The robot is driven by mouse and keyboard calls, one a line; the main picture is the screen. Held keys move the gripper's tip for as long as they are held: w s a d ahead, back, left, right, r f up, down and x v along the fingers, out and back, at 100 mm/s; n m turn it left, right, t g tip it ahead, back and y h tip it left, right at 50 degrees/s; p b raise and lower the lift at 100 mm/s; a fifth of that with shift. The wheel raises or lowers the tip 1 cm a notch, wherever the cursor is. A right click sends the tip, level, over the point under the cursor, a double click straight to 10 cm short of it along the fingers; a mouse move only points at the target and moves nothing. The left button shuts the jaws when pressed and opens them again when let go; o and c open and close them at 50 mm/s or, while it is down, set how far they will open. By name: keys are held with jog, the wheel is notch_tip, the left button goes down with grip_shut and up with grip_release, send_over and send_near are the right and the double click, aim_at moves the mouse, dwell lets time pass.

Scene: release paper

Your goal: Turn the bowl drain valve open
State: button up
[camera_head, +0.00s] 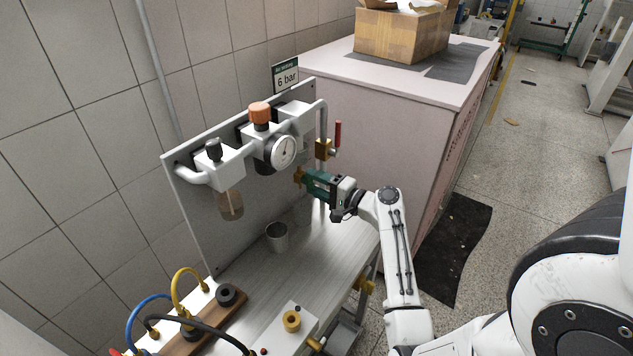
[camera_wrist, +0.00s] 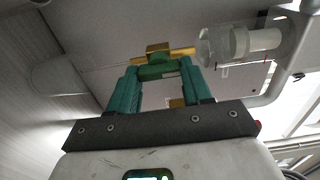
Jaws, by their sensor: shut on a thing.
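The brass piece also shows at the fingertips in the head view (camera_head: 298,176). A clear, bowl-like cylinder also shows in the wrist view (camera_wrist: 240,42), right of the fingers. I cannot make out a drain valve on the bowl's underside, nor tell whether the brass piece is attached to anything.
A gauge (camera_head: 284,151), an orange knob (camera_head: 260,112) and a red-handled brass valve (camera_head: 337,134) are on the panel (camera_head: 196,222). A metal cup (camera_head: 277,238) stands on the bench (camera_head: 313,268) below. Hoses and a wooden block (camera_head: 190,333) are at the lower left.

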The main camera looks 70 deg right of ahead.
dwell(0.4)
jog(key=o, duration=1.1)
jog(key=shift+c, duration=0.2)
jog(key=shift+s, duration=0.1)
jog(key=b+v, duration=0.2)
jog(key=v, duration=0.8)
jog(key=shift+s, duration=0.3)
jog(key=shift+a, duration=0.15)
